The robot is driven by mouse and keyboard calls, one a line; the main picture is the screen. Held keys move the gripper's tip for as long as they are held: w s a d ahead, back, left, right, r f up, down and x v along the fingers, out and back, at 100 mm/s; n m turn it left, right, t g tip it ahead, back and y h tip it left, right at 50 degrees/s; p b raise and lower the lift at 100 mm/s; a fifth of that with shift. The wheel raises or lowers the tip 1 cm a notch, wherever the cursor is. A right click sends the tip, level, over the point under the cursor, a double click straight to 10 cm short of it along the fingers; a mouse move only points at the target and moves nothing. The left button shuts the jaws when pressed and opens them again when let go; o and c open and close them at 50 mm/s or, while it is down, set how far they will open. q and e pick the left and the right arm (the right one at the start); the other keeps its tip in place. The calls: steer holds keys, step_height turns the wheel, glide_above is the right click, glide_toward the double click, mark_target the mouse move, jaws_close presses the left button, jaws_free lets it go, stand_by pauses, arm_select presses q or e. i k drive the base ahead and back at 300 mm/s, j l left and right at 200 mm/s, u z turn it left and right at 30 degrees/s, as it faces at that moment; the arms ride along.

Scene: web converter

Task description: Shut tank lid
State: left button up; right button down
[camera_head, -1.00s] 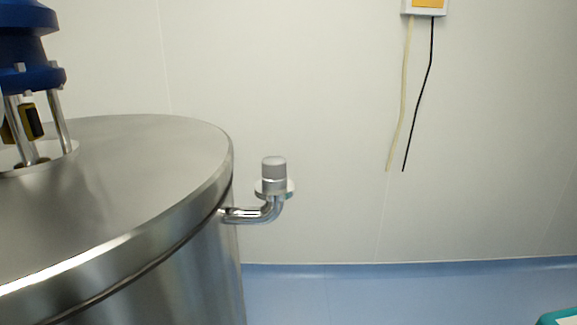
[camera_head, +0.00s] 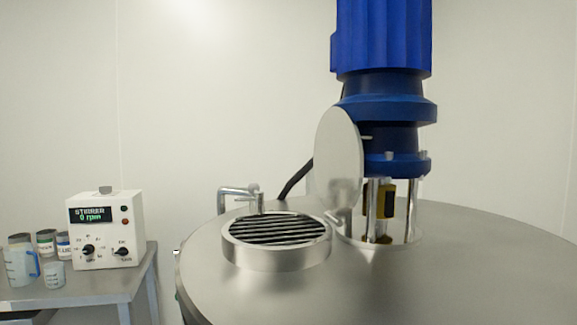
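The steel tank (camera_head: 480,280) fills the lower right of the head view. On its top is a round raised opening (camera_head: 275,262) with a dark slatted grate (camera_head: 278,229) across it. The round metal tank lid (camera_head: 337,158) stands open, nearly upright, at the right rear of the opening, in front of the blue motor. A bent metal handle or pipe (camera_head: 238,194) rises behind the opening's left side. Neither gripper is in view.
The blue stirrer motor (camera_head: 385,100) stands on the tank on metal posts, close behind the lid. At left, a steel table (camera_head: 75,292) holds a white stirrer control box (camera_head: 105,228) reading 0 rpm, a jug (camera_head: 20,265) and several small containers. The wall behind is bare.

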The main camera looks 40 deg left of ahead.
mark_target(338, 156)
steer(key=i+l+u, duration=0.15)
steer(key=u, duration=0.3)
steer(key=l+u, duration=0.4)
steer(key=i+l+u, duration=0.15)
steer(key=u, duration=0.3)
steer(key=l+u, duration=0.4)
